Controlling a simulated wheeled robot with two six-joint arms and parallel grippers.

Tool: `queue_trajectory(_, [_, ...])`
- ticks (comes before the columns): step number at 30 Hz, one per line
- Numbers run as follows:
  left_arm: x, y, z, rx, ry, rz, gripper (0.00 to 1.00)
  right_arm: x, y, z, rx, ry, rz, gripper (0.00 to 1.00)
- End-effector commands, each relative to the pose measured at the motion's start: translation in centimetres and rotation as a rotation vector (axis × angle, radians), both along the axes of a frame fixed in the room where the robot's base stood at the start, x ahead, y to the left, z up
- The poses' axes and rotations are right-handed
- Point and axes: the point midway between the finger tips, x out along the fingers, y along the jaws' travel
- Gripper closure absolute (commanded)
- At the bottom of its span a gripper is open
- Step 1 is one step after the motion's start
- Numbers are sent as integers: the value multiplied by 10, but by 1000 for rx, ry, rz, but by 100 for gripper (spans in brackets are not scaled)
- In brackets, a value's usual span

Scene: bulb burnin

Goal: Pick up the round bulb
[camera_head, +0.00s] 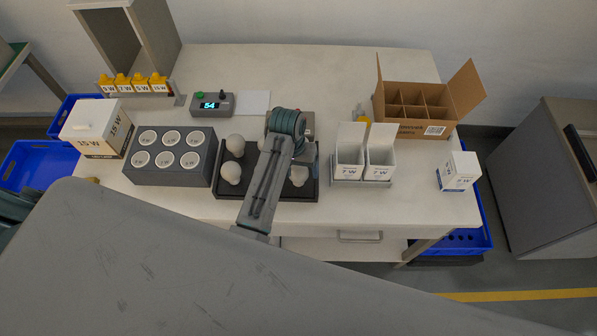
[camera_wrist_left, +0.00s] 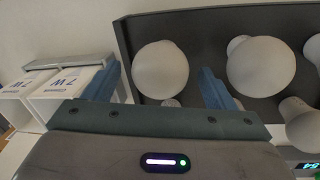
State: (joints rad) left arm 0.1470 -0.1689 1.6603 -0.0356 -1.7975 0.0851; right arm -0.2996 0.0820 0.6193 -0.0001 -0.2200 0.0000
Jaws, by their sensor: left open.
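Several white round-headed bulbs lie in a dark tray (camera_head: 262,196) on the table. Two are at the tray's left, an upper bulb (camera_head: 236,143) and a lower bulb (camera_head: 231,172); another bulb (camera_head: 299,175) is at its right. My left gripper (camera_head: 303,156) is over the tray's right part, pointing down. In the left wrist view the open jaws (camera_wrist_left: 165,82) have one round bulb (camera_wrist_left: 161,69) between and just beyond the fingertips; contact is not visible. A second large bulb (camera_wrist_left: 262,72) lies beside the right-hand finger. My arm hides the tray's middle. My right gripper is out of view.
A grey block of white sockets (camera_head: 170,167) stands left of the tray. Two open 7 W boxes (camera_head: 364,168) stand close on its right. Behind are a display unit (camera_head: 212,104) and a divided carton (camera_head: 415,108).

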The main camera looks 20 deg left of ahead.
Motion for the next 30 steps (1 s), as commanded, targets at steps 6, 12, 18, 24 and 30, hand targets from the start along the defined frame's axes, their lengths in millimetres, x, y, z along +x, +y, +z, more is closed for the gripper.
queue_trajectory(6, [0, -3, -21, 1, 0, 0, 22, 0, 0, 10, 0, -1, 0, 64])
queue_trajectory(12, [0, -3, -23, 0, -1, 0, 22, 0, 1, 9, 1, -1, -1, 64])
queue_trajectory(18, [0, -3, -23, 0, -1, 0, 55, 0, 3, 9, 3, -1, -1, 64])
queue_trajectory(24, [0, -3, -22, 0, -1, 0, 70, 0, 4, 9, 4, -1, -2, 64])
queue_trajectory(30, [1, -3, -21, 0, -2, 0, 70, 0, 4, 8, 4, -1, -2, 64])
